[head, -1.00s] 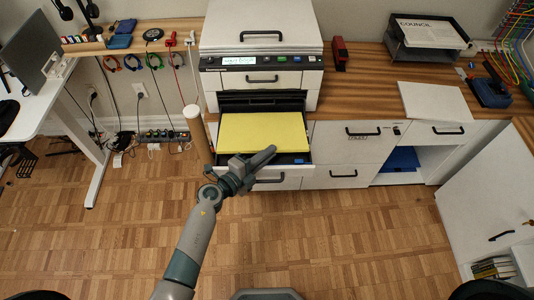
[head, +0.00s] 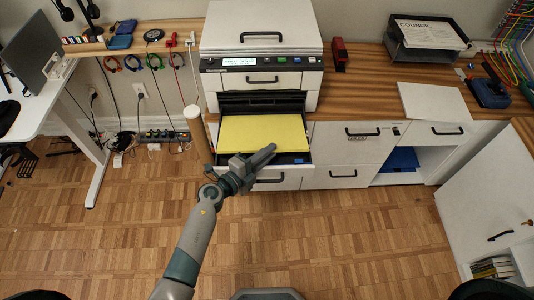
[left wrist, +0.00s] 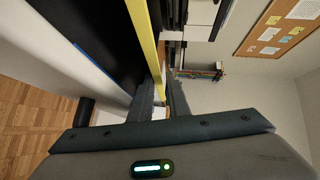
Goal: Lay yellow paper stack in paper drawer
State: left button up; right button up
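The yellow paper stack (head: 264,132) lies flat over the pulled-out paper drawer (head: 292,158), below the printer. My left gripper (head: 270,150) is at the stack's front edge. In the left wrist view the stack (left wrist: 146,40) shows edge-on as a yellow strip running between the close-set fingers (left wrist: 164,88), which look shut on it. The dark drawer interior (left wrist: 90,40) is beside the strip. Whether the stack rests fully on the drawer floor is hard to tell. My right gripper is not in view.
The printer (head: 262,52) stands directly above and behind the drawer. A wooden post (head: 198,135) with a white top is close on the drawer's left. White cabinets (head: 350,150) stand to the right. The parquet floor in front (head: 330,235) is clear.

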pick_arm(q)
jog(key=shift+s+d+f, duration=0.35)
jog(key=shift+s+d, duration=0.05)
jog(key=shift+s, duration=0.05)
jog(key=shift+s+a+f, duration=0.1)
jog(key=shift+s+a, duration=0.6)
jog(key=w+r+b+v, duration=0.1)
jog(key=v, duration=1.4)
jog(key=shift+s+a+b, duration=0.3)
jog(key=shift+a, duration=0.25)
